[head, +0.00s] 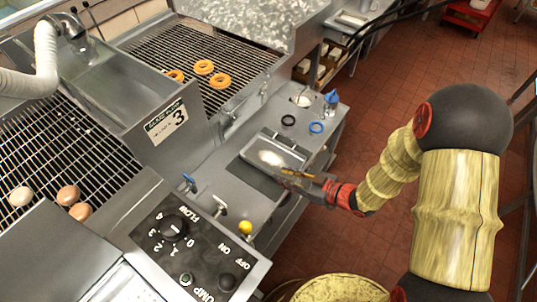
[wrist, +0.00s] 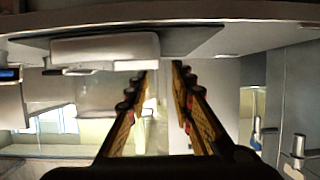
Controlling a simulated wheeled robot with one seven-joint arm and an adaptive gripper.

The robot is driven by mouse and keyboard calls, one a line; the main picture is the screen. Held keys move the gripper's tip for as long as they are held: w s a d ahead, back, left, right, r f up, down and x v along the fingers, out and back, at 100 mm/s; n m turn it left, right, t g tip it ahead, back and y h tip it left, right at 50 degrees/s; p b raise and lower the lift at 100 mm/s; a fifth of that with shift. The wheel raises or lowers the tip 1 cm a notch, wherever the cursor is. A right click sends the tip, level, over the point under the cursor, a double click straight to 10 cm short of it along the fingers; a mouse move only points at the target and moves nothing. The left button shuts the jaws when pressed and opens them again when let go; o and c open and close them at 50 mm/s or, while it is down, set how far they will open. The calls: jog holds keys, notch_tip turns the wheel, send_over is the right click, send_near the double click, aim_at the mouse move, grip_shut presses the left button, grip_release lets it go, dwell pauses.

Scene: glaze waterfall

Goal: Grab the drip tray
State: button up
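A shallow grey metal tray (head: 270,152), which looks like the drip tray, sits on the counter in the head view, with a bright pale patch inside it. My gripper (head: 288,173) is at the tray's near right edge, pointing toward it. In the wrist view a pale, rounded, box-like shape (wrist: 105,48), probably the tray, lies at the upper left of the fingers. My gripper (wrist: 164,68) shows two fingers with a clear gap and nothing between them. I cannot tell whether a finger touches the tray.
The counter also holds a blue ring (head: 316,128), a black ring (head: 288,120) and a blue-topped bottle (head: 330,101). A yellow ball-shaped knob (head: 245,228) and a control panel (head: 190,246) are nearer. Racks with doughnuts (head: 204,67) lie left. Red tiled floor (head: 385,75) is right.

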jog(key=b+x, duration=0.3)
jog(key=x, duration=0.4)
jog(key=shift+w+a, duration=0.15)
jog(key=shift+a, duration=0.1)
jog(key=c, duration=0.3)
grip_shut()
dwell(0.4)
